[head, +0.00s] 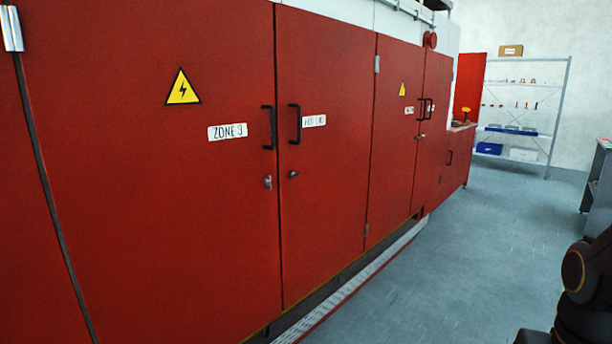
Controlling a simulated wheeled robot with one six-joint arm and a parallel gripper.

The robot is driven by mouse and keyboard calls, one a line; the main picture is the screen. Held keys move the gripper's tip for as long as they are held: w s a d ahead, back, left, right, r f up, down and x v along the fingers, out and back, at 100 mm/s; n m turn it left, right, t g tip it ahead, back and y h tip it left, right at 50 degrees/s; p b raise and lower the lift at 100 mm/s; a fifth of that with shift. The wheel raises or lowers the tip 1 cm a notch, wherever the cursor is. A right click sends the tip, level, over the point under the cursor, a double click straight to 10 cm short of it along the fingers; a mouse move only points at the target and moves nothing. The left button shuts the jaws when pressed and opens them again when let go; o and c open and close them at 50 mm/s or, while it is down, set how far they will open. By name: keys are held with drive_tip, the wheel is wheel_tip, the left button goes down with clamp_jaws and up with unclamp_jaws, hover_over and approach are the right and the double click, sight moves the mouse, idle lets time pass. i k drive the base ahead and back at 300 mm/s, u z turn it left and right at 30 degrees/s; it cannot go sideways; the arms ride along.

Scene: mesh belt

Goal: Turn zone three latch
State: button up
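The red zone 3 door (150,250) fills the left of the head view and looks shut. It carries a white label (228,132) reading "ZONE 3" and a black handle (268,128) near its right edge. Below the handle is a small metal latch (268,182). A second small latch (293,174) sits on the neighbouring door (325,200), just across the seam. My gripper is not in view; only a dark part of my arm shows at the lower right, well away from the doors.
A low metal step or tray (355,285) runs along the cabinet base. Grey floor (475,260) is clear to the right. A shelf rack (520,110) stands at the back, and a grey cabinet or cart (598,190) at the right edge.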

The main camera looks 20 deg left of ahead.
sight(266, 182)
drive_tip(key=u, duration=0.1)
drive_tip(key=i, duration=0.6)
drive_tip(key=u, duration=0.7)
drive_tip(key=i, duration=0.4)
drive_tip(key=u, duration=0.35)
